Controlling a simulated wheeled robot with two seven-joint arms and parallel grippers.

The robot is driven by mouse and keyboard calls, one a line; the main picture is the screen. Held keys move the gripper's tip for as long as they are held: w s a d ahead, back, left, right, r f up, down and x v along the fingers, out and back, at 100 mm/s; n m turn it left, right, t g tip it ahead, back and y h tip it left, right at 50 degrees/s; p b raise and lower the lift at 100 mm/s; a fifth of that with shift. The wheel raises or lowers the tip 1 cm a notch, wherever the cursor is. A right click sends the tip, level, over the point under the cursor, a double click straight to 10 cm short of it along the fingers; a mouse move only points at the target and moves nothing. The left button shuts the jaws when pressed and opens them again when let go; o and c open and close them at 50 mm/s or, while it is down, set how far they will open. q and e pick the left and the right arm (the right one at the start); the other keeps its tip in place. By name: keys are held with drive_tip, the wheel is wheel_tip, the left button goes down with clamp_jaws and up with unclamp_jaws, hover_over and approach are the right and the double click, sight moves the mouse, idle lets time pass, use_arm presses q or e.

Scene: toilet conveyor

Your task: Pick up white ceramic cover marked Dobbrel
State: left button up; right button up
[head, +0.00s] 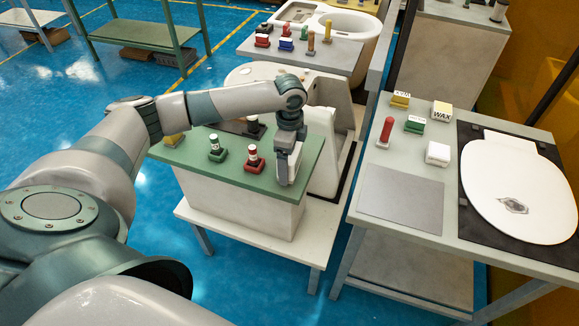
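No lettering reading Dobbrel can be made out, so I cannot tell for certain which thing is the marked cover. A large white toilet lid (512,180) lies flat on a black mat on the right table, with a small grey mark on it. A small white block (438,153) sits to its left on the same table. My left gripper (286,178) points down over the right edge of the green-topped bench, far left of the lid. Its fingers are small and seen from the side, so whether they are open is unclear. My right gripper is not in view.
The green bench top (215,176) holds a green-and-white stamp (216,149) and a red one (253,159). A white toilet part (323,150) stands just right of my gripper. The right table has a bare grey plate (402,198), a red-handled tool (385,132) and labelled wax blocks.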

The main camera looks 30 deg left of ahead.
use_arm(q)
drive_tip(key=shift+w+r+b, duration=0.1)
drive_tip(key=shift+r+b, duration=0.25)
drive_tip(key=shift+r, duration=0.4)
drive_tip(key=s+d+r+b, duration=0.2)
drive_tip(key=s+d+r, duration=0.4)
drive_tip(key=s, duration=0.4)
drive_tip(key=shift+s+r, duration=0.15)
drive_tip(key=shift+r, duration=0.45)
drive_tip(key=shift+d, duration=0.1)
